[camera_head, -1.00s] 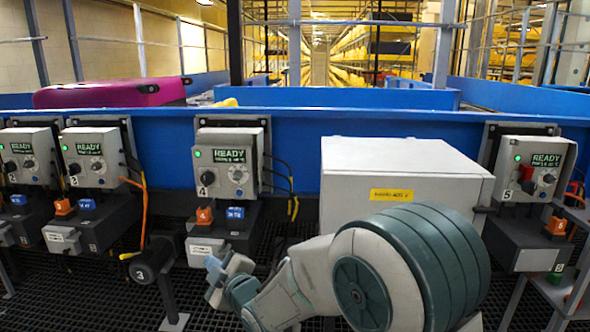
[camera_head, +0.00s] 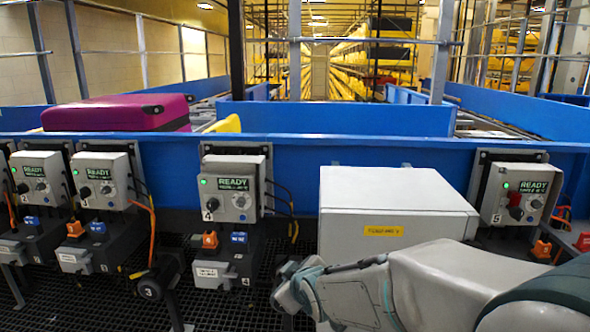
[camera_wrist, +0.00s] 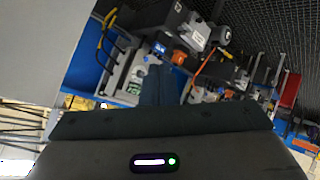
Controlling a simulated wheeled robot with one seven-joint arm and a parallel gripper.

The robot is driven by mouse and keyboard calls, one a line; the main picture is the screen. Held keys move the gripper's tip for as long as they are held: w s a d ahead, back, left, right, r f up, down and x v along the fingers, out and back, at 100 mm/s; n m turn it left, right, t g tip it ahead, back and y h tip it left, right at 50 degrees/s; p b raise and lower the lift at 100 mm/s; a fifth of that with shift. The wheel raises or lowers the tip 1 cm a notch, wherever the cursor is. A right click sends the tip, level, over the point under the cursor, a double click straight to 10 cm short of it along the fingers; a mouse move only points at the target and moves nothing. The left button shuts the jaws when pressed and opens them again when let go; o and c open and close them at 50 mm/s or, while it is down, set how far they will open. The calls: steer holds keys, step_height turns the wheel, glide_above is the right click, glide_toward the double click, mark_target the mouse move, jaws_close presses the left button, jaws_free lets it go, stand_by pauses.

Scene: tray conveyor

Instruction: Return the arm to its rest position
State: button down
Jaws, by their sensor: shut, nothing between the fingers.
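My gripper (camera_head: 288,270) is at the lower middle of the head view, in front of the black mesh floor and just left of the light grey cabinet. It is small and partly turned away there. My forearm runs from it to the lower right corner. In the wrist view my gripper (camera_wrist: 158,85) shows as dark fingers close together, shut with nothing between them. The wrist picture is upside down, with control stations beyond the fingers.
Station 4 (camera_head: 231,190) stands left of my gripper and station 5 (camera_head: 517,196) at the right. The grey cabinet (camera_head: 395,215) is close behind my forearm. A blue conveyor wall (camera_head: 300,150) runs behind them. A magenta suitcase (camera_head: 117,113) lies beyond it.

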steer(key=s+d+r+m+g+h+p, duration=0.1)
steer(key=s+d+r+m+g+p, duration=0.1)
steer(key=s, duration=0.5)
steer(key=s+d+r+m+g+h+p, duration=0.1)
steer(key=s+d+r+m+g+p, duration=0.2)
steer(key=s+d+r+m+p, duration=0.2)
steer(key=s+d+r+m+g+h+p, duration=0.1)
steer(key=s+d+r+m+g+p, duration=0.1)
steer(key=s+d+r+p, duration=0.4)
steer(key=s+d+m, duration=0.1)
steer(key=s+d, duration=0.2)
steer(key=s, duration=0.1)
steer(key=shift+r+m+g+h, duration=0.15)
steer(key=shift+m+g+h, duration=0.15)
steer(key=shift+g+h, duration=0.1)
steer(key=shift+w+a, duration=0.1)
